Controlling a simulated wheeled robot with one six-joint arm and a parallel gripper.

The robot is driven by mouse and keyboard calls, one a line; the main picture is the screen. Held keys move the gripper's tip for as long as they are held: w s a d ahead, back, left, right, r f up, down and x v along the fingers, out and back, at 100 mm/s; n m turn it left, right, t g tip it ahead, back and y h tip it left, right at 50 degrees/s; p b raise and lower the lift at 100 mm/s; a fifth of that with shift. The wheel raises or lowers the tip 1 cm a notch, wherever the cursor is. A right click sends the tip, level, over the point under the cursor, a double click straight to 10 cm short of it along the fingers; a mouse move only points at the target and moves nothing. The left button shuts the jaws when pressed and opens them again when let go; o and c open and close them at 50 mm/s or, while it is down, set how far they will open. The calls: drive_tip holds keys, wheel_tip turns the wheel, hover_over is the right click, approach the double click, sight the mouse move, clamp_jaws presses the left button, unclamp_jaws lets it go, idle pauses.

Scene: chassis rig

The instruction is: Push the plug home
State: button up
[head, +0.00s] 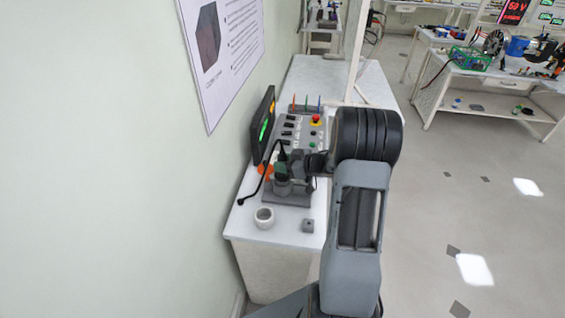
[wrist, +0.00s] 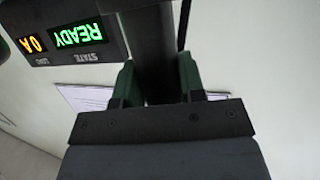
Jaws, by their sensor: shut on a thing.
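My gripper (wrist: 158,82) shows in the wrist view with its two green fingers shut on the dark body of the plug (wrist: 154,60), one on each side. In the head view my gripper (head: 281,171) is over the near part of the grey chassis rig (head: 288,199), at its left side. A black cable (head: 268,163) curves from the gripper area down to the left of the rig. The socket and the plug's front end are hidden, so I cannot tell how far the plug is in.
The display (head: 264,125) stands along the wall side; in the wrist view it reads READY and 0 A, upside down. A red button (head: 316,119) and several switches are on the rig.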

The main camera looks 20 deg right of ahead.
drive_tip(key=shift+f+b, duration=0.85)
drive_tip(key=shift+f, duration=0.65)
drive_tip(key=o, duration=1.2)
drive_tip(key=shift+c, duration=0.2)
drive_tip(key=b+v, duration=0.1)
drive_tip(key=v, duration=1.2)
drive_tip(key=shift+s+d, duration=0.2)
drive_tip(key=shift+s, duration=0.1)
drive_tip(key=shift+r, duration=0.1)
